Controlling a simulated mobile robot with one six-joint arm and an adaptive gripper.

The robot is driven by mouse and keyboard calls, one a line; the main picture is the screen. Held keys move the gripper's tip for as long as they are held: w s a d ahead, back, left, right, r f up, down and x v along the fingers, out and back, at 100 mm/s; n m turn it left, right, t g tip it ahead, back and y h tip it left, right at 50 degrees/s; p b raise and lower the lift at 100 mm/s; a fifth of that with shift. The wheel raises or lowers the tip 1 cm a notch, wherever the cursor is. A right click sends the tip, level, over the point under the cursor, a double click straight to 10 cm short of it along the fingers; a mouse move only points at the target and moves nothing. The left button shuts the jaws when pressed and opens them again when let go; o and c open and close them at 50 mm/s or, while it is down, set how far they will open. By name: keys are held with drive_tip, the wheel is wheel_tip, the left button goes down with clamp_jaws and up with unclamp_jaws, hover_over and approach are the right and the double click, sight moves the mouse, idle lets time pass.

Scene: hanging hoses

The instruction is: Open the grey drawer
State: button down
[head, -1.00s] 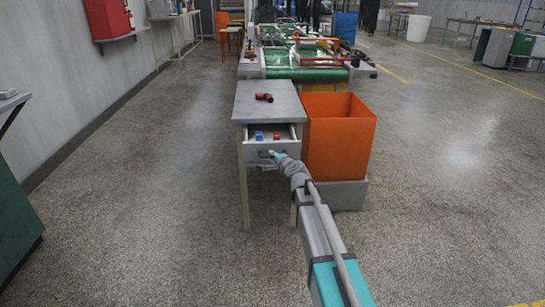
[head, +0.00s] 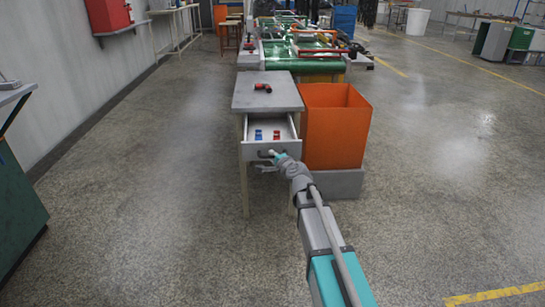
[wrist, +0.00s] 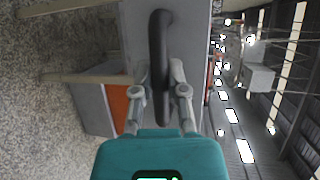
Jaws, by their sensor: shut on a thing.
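The grey drawer (head: 262,150) in the small grey table is pulled partly out in the head view. The fingertips are partly hidden by the handle.
A red and black object (head: 262,87) lies on the tabletop (head: 285,98). An orange bin (head: 338,128) on a grey base stands close to the right of the table. The floor to the left and in front is clear.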

drive_tip(key=c, duration=0.6)
unclamp_jaws()
drive_tip(key=shift+c, duration=0.2)
drive_tip(key=shift+s, duration=0.1)
